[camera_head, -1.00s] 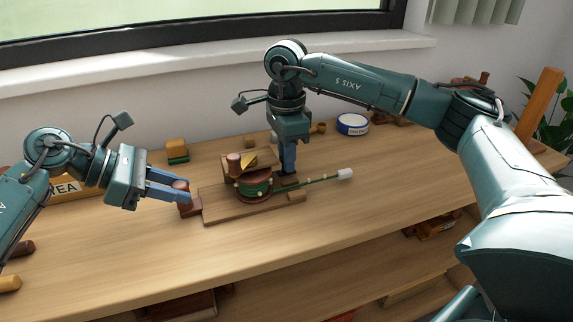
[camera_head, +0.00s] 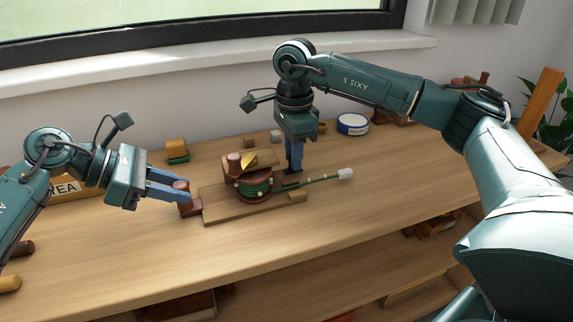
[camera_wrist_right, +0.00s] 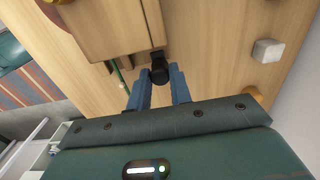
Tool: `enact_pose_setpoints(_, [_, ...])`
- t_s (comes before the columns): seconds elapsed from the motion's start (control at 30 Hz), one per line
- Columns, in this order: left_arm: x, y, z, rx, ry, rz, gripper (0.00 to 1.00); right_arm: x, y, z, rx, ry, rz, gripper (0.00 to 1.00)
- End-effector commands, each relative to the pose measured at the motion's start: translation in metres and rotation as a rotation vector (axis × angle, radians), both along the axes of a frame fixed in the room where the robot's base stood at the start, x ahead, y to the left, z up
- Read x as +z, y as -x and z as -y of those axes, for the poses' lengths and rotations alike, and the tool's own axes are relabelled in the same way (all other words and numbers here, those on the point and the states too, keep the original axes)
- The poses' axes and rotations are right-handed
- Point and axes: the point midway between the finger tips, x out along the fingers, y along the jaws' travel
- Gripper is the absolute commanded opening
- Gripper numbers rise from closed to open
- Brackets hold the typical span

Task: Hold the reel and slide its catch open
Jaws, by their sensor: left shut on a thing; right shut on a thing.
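The reel (camera_head: 253,187), a brown spool with a green band and pale beads, sits on a wooden board (camera_head: 225,212) in mid-table. A green rod with a white tip (camera_head: 345,174) runs out to its right. My left gripper (camera_head: 183,194) is shut on the brown knobbed handle (camera_head: 181,185) at the board's left end. My right gripper (camera_head: 294,168) points down behind the reel, shut on the small dark catch (camera_wrist_right: 158,72). In the right wrist view the catch is between the blue fingertips (camera_wrist_right: 160,80). In the head view the fingers partly hide it.
A yellow and green block (camera_head: 176,150), a small pale block (camera_head: 275,136) and a round blue-and-white tin (camera_head: 352,124) stand along the back. The table front is clear, with a lower shelf below.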

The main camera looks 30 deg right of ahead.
Motion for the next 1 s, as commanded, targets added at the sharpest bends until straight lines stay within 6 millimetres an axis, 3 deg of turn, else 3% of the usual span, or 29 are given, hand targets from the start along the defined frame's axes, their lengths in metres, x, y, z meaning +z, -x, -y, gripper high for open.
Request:
enact_pose_setpoints(0.5, [-0.0006, -0.001, -0.0016, 0.003, -0.003, -0.001, 0.0, -0.0001, 0.0018, 0.0093, -0.004, 0.003, -0.001, 0.01])
enact_pose_setpoints(0.53, [-0.0006, -0.0011, -0.0016, 0.003, -0.003, -0.001, 0.0, -0.0001, 0.0019, 0.0095, -0.004, 0.003, -0.001, 0.21])
enact_pose_setpoints(0.83, [-0.0005, -0.0007, -0.0009, 0.002, -0.002, -0.001, 0.0, -0.0001, 0.0018, 0.0083, -0.001, 0.001, 0.0, 0.46])
enact_pose_setpoints(1.0, [-0.0004, -0.0006, -0.0007, 0.002, -0.001, -0.001, 0.0, -0.0002, 0.0017, 0.008, -0.001, 0.001, 0.0, 0.46])
